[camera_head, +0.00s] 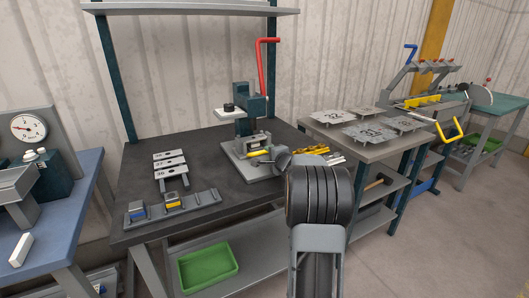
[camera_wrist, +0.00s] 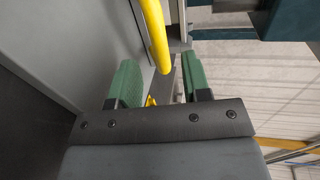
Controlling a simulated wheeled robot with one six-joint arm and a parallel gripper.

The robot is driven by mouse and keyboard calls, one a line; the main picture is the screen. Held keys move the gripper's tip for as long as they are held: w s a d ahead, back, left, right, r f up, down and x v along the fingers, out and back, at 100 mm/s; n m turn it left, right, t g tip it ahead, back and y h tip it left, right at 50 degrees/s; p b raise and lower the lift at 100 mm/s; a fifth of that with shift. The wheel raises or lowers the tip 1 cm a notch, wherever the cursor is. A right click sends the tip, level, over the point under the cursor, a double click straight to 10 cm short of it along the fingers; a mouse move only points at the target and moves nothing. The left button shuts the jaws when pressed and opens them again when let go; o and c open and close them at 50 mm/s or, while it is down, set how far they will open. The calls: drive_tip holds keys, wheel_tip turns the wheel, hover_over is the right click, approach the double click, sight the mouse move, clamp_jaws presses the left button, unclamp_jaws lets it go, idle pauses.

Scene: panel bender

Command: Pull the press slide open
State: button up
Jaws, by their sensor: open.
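The press (camera_head: 243,115) stands on the dark workbench, with a red lever (camera_head: 262,65) rising from its top. Its base carries the slide (camera_head: 256,141), with a yellow handle (camera_head: 257,153) at the front. My arm covers part of the bench to the right of the press. In the wrist view, my gripper (camera_wrist: 158,80) is open, its two green finger pads apart. A yellow bar (camera_wrist: 154,35), likely the slide's handle, shows between and beyond the pads. Whether either pad touches it cannot be told.
Stepped plates (camera_head: 170,165) and a rail with blocks (camera_head: 172,205) lie on the bench's left. A green tray (camera_head: 208,268) is on the lower shelf. A table with numbered metal plates (camera_head: 370,130) stands to the right. Open floor lies at the lower right.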

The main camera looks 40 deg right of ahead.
sight(266, 152)
drive_tip(key=shift+p+x, duration=0.35)
drive_tip(key=shift+x, duration=2.2)
drive_tip(key=shift+c, duration=0.3)
clamp_jaws()
